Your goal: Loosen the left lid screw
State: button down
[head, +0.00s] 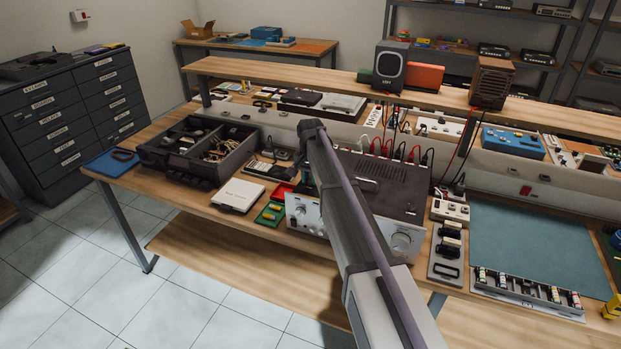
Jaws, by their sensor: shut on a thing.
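A hi-fi amplifier with a dark, vented lid (392,190) and a silver front panel (303,214) stands on the wooden workbench, mid-picture. A large round knob (401,240) shows at its right front. My own arm crosses in front of it from the bottom edge up to the middle and covers part of the front panel and the lid's left part. I cannot make out the left lid screw. My gripper and its fingertips do not show; the arm hides whatever lies behind it.
Red and black cables (385,148) rise behind the amplifier. A dark divided tray (200,148), a white box (238,194) and a green tray (270,214) stand to the left. A teal mat (535,245) lies to the right. A raised shelf (300,78) runs along the back.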

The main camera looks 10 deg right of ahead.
aim_at(310, 180)
jog(key=n, duration=0.4)
jog(key=shift+n, duration=0.3)
jog(key=n, duration=0.3)
jog(key=shift+n, duration=0.3)
jog(key=n, duration=0.7)
jog(key=c, duration=0.9)
grip_release()
jog(key=shift+c, duration=0.2)
jog(key=shift+r, duration=0.1)
notch_tip(310, 180, up, 11)
jog(key=p, duration=1.1)
